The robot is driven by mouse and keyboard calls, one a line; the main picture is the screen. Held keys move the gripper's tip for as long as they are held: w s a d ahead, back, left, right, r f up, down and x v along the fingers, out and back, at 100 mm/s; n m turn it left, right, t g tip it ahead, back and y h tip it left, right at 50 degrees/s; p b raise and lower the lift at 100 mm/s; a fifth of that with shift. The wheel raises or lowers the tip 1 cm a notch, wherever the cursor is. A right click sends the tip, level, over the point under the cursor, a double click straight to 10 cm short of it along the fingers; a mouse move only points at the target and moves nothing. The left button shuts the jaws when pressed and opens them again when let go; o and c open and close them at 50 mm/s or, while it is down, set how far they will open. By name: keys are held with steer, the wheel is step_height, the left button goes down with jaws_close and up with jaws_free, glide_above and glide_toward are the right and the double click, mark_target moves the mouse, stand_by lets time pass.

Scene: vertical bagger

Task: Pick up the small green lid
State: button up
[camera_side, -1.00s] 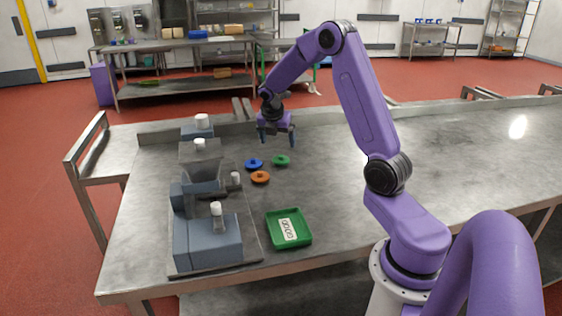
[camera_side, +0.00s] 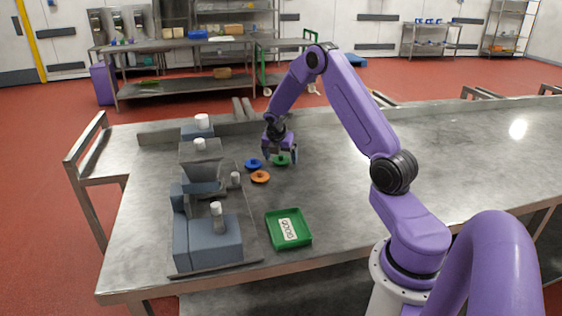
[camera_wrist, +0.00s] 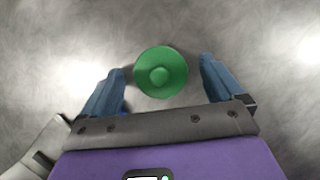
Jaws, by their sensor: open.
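The small green lid (camera_side: 281,160) is a round disc with a raised knob, lying on the metal table. In the wrist view the green lid (camera_wrist: 160,73) sits between the two blue fingers, with bare table showing on both sides of it. My gripper (camera_side: 281,158) is open and low over the lid, with its fingers partly hiding it in the side view. My gripper (camera_wrist: 162,80) holds nothing. I cannot tell whether the fingertips touch the table.
A blue lid (camera_side: 253,164) and an orange lid (camera_side: 260,177) lie close to the left and front. The grey-blue bagger (camera_side: 205,240) stands at the left. A green tray (camera_side: 305,239) with a white label is in front. The table to the right is clear.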

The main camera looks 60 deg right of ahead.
steer(key=c, duration=1.1)
